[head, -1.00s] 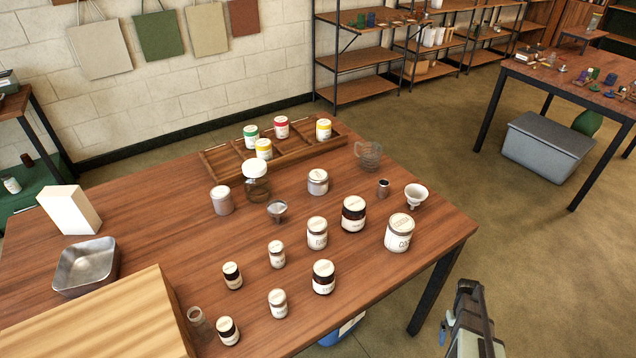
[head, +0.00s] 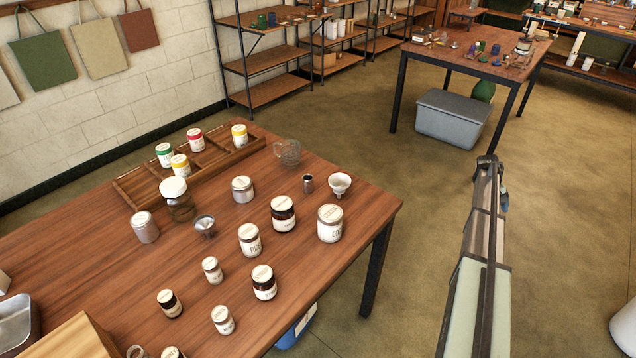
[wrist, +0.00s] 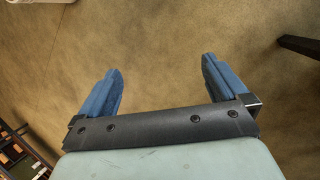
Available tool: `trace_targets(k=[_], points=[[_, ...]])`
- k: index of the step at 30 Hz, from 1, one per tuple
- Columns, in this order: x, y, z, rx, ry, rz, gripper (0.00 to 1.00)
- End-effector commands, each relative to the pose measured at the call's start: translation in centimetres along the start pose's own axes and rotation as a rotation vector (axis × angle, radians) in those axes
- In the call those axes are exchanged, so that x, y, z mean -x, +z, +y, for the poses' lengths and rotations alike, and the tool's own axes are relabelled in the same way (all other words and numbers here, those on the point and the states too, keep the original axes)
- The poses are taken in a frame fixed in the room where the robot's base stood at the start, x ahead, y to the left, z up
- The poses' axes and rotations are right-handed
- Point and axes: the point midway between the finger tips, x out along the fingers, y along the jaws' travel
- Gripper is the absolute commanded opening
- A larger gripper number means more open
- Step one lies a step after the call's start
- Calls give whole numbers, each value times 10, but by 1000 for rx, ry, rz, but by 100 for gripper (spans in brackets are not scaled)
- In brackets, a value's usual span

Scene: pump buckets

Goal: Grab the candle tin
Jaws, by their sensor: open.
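No label can be read as a candle tin. Two tin-like candidates stand upright on the wooden table: a squat silvery tin with a pale lid (head: 242,190) near the middle, and a taller grey tin with a pale lid (head: 145,228) to its left. In the head view my arm is at the right, over the floor and clear of the table; its fingers are hard to make out there. In the wrist view my gripper (wrist: 162,78) is open, its two blue fingers wide apart, with only bare floor between them. Neither tin shows in the wrist view.
Several labelled jars, such as a large white-lidded one (head: 330,223), crowd the wooden table (head: 90,260). A divided wooden tray (head: 128,190), glass jug (head: 288,152) and white funnel (head: 340,184) stand there too. Open floor (head: 430,200) lies right of the table.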

Motion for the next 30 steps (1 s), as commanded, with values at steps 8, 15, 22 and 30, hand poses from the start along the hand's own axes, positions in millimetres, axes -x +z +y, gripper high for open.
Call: trace_targets(k=[8,15,22,30], points=[[79,-53,-23,114,15,53,100],[152,-107,-104,257,4,114,100],[233,-152,-207,426,-11,181,100],[323,-180,-340,635,-31,252,100]])
